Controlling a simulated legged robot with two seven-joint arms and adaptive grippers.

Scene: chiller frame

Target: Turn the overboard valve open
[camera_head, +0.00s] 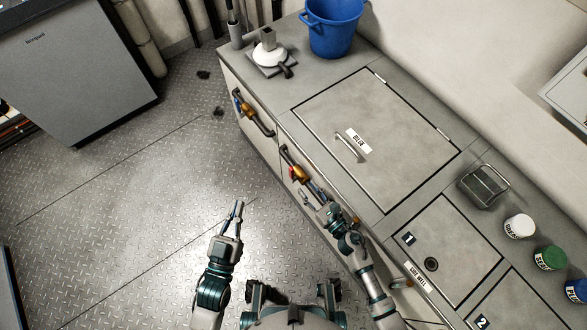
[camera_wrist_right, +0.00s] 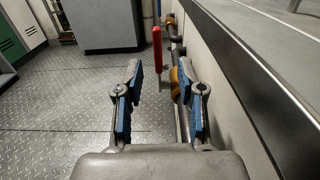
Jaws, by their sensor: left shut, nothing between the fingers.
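A valve with a yellow-orange body and red handle (camera_head: 299,173) sits on a pipe along the front of the grey cabinet. In the right wrist view its red lever (camera_wrist_right: 157,48) stands upright beyond my fingers, beside the yellow body (camera_wrist_right: 174,80). A second orange valve (camera_head: 246,109) is farther along the same front. No label naming the overboard valve is readable. My right gripper (camera_head: 318,203) is open beside the cabinet front, just short of the nearer valve; its blue-padded fingers (camera_wrist_right: 159,72) hold nothing. My left gripper (camera_head: 239,210) is shut and empty over the floor.
The cabinet top (camera_head: 405,120) with the bilge hatch (camera_head: 390,150) runs along my right side, its edge close to my right arm. A blue bucket (camera_head: 333,28) and a white fitting (camera_head: 268,54) stand on it. The plated floor (camera_head: 120,200) at left is clear.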

